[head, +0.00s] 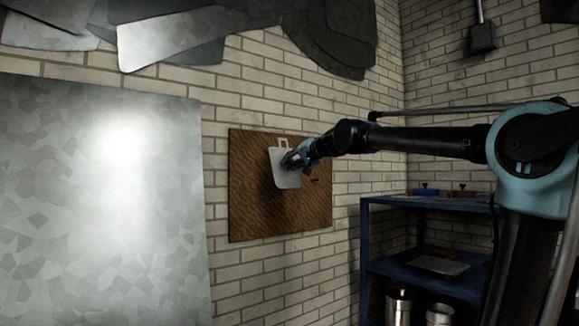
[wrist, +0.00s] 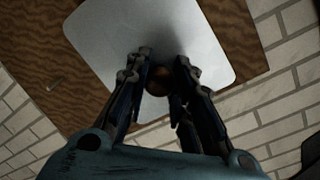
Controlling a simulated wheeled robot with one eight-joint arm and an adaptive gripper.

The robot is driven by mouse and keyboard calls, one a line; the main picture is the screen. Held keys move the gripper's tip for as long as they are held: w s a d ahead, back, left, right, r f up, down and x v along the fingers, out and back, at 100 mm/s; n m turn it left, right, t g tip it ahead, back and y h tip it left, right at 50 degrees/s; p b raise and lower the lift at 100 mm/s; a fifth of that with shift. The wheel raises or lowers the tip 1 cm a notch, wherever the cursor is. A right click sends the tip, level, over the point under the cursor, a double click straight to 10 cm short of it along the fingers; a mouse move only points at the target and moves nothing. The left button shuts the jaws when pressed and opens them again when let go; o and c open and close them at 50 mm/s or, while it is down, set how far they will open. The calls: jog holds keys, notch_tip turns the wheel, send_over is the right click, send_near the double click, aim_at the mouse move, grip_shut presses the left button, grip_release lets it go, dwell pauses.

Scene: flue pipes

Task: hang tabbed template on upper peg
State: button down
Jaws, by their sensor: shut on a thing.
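The tabbed template (head: 286,179) is a pale grey plate with rounded corners and a small open tab at its top. It is upright in front of the brown wooden board (head: 248,215) on the brick wall. My gripper (head: 291,160) is at the plate's face. In the wrist view my gripper (wrist: 160,68) is shut on a round brown knob (wrist: 159,82) on the template (wrist: 105,35).
A large shiny metal sheet (head: 100,200) stands at the left. Dark and grey sheets (head: 175,35) hang above the board. A blue shelf unit (head: 440,207) stands at the right below my arm, with metal cans (head: 399,305) near its foot.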

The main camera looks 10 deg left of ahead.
jog(key=shift+r+x, duration=0.2)
jog(key=shift+x, duration=2.8)
jog(key=shift+r+x, duration=0.2)
jog(key=shift+x, duration=2.75)
jog(key=shift+a, duration=0.1)
jog(key=c, duration=1.3)
grip_release()
jog(key=v, duration=1.2)
jog(key=shift+w+f, duration=0.1)
jog(key=shift+w, duration=0.05)
